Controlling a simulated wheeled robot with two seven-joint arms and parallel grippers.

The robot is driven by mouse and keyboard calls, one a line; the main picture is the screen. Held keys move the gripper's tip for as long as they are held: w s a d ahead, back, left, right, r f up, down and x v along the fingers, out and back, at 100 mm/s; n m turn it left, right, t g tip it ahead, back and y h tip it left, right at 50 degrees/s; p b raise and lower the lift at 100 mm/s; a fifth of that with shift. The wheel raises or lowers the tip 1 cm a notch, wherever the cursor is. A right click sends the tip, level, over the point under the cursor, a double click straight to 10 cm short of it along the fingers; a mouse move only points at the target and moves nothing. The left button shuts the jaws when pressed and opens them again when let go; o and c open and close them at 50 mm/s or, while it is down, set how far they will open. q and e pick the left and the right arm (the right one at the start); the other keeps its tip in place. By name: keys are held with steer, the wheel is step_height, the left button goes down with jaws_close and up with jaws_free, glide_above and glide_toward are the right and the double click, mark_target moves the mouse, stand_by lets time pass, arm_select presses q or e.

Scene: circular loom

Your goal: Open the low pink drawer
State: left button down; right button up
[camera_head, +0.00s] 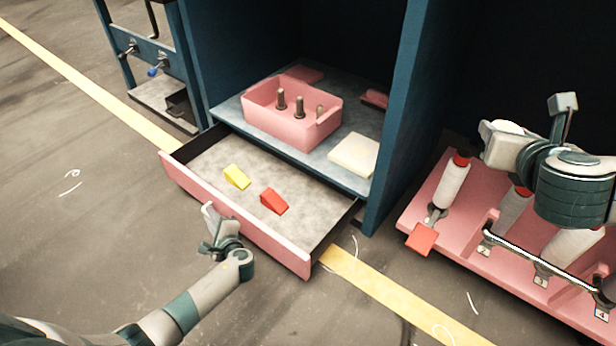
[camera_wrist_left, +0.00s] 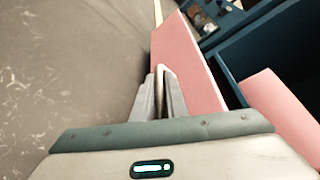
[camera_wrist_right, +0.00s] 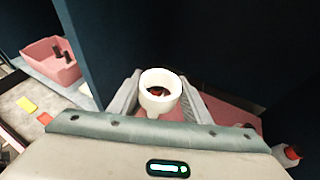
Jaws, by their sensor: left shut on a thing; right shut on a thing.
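The low pink drawer (camera_head: 240,220) is pulled out of the dark blue cabinet. Inside it lie a yellow wedge (camera_head: 237,177) and a red wedge (camera_head: 273,201). My left gripper (camera_head: 210,220) is at the outer face of its pink front, left of the middle. In the left wrist view its fingers (camera_wrist_left: 160,88) are closed together beside the drawer front (camera_wrist_left: 192,65); the handle between them is mostly hidden. My right gripper (camera_wrist_right: 160,98) is shut on a white cup-like piece (camera_wrist_right: 157,103) with a dark, reddish inside, held above the pink rack.
A pink bin (camera_head: 290,110) with dark pegs and a cream block (camera_head: 355,153) stand on the shelf above the drawer. A pink rack (camera_head: 440,185) with white bobbins stands at right. A red square tag (camera_head: 421,239) is at its front. Floor before the drawer is clear.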

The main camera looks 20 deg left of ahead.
arm_select(q)
steer(key=shift+s, duration=0.3)
steer(key=c, duration=1.8)
jaws_free()
steer(key=shift+o, duration=0.2)
steer(key=p+v, duration=0.6)
steer(key=v, duration=0.6)
